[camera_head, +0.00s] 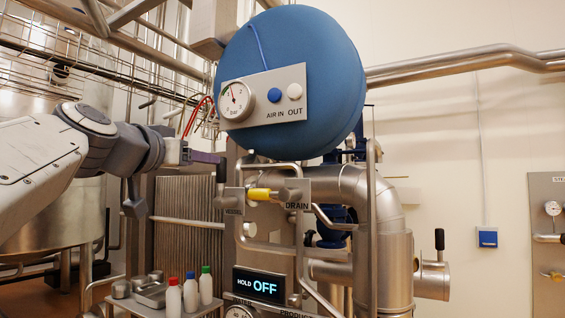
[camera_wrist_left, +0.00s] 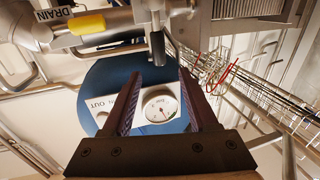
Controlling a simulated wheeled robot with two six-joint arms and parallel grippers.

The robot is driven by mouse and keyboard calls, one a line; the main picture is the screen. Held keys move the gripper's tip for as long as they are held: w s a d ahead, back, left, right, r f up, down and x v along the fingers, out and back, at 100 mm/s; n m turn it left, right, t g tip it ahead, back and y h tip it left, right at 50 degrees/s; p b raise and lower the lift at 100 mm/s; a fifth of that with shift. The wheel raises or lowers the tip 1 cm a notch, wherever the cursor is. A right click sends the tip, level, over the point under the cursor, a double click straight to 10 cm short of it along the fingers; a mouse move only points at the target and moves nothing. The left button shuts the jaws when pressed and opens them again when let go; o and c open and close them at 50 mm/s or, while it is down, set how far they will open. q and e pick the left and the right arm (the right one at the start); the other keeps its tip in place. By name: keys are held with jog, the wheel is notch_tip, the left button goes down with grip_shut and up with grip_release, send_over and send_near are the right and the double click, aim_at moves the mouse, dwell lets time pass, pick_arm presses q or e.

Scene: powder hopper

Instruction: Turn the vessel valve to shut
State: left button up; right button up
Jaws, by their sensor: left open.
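The vessel valve (camera_head: 221,189) is beside the VESSEL label (camera_head: 233,211), left of the yellow-handled drain valve (camera_head: 262,194). Its handle is partly hidden in the head view. In the left wrist view, a dark grey upright grip (camera_wrist_left: 157,48), which looks like the vessel valve's handle, shows just beyond and between the fingertips. My left gripper (camera_head: 214,158) is open beside the valve's upper end, under the blue tank. Its two purple-grey fingers are apart in the left wrist view (camera_wrist_left: 160,76), with nothing clamped. My right gripper is not in view.
The blue tank (camera_head: 310,90) with a gauge overhangs the valves. A metal guard tube (camera_head: 374,220) runs at right. The yellow drain handle also shows in the left wrist view (camera_wrist_left: 88,24). Bottles with coloured caps (camera_head: 190,290) stand below, next to a HOLD OFF display (camera_head: 259,286).

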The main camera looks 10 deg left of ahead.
aim_at(221, 182)
pick_arm(q)
jog(key=w+p, duration=0.1)
jog(key=w, duration=0.2)
jog(key=w+p, duration=0.1)
jog(key=w, duration=0.1)
jog(key=w+d+p, duration=0.1)
jog(key=w+p, duration=0.1)
jog(key=w, duration=0.1)
jog(key=shift+w+d, duration=0.1)
jog(key=shift+w, duration=0.7)
jog(key=shift+f, duration=0.1)
grip_shut()
dwell(0.5)
